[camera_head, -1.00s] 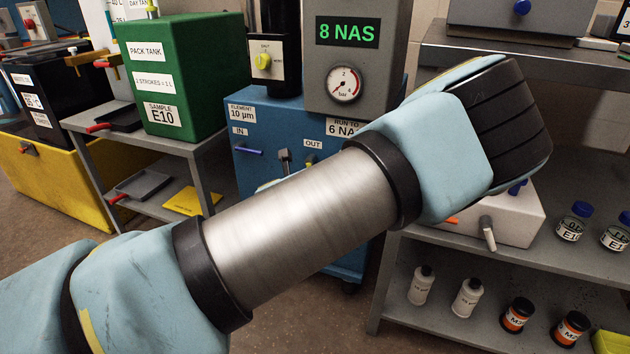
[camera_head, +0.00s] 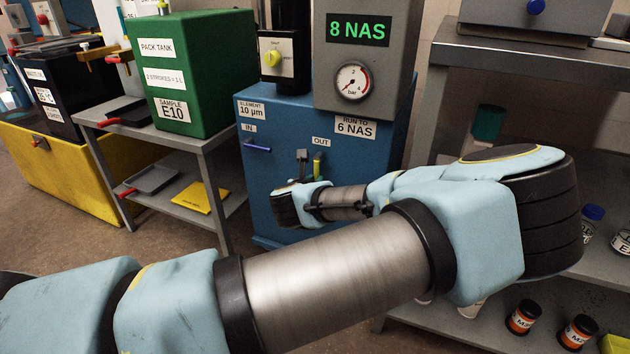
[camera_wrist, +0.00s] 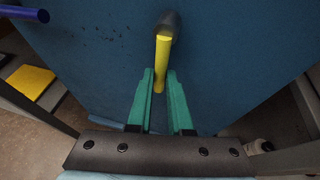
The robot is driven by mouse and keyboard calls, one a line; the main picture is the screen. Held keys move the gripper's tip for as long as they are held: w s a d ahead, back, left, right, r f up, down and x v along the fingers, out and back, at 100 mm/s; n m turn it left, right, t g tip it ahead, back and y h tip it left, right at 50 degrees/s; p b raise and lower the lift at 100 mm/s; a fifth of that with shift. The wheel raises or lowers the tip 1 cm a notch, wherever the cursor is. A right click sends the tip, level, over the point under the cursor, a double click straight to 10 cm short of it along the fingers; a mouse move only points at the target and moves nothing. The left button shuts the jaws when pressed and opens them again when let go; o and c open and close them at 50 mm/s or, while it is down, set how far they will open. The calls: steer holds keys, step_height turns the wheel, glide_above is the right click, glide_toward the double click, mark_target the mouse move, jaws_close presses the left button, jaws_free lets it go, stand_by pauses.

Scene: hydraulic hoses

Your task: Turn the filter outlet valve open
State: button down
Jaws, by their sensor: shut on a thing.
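The filter outlet valve has a yellow handle (camera_head: 317,163) under the OUT label on the front of the blue filter unit (camera_head: 285,175). In the head view the handle stands roughly vertical. In the wrist view the yellow handle (camera_wrist: 162,58) runs down from a dark grey pivot and its lower end lies between my green fingertips. My gripper (camera_wrist: 163,80) is shut on that handle. In the head view my wrist is low in front of the unit, and my fingers are mostly hidden.
A blue handle (camera_head: 257,148) lies level under the IN label. A grey lever fitting (camera_head: 302,158) sits just left of the yellow handle. A shelf (camera_head: 510,48) with bottles stands right, and a grey cart (camera_head: 190,150) with a green tank (camera_head: 185,75) stands left.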

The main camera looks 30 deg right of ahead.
steer(key=c, duration=0.8)
jaws_free()
steer(key=shift+c, duration=0.2)
steer(key=p+v, duration=0.1)
steer(key=v, duration=0.9)
steer(key=shift+s+a+r+p, duration=0.15)
steer(key=shift+s+a+p, duration=0.1)
steer(key=shift+p, duration=0.05)
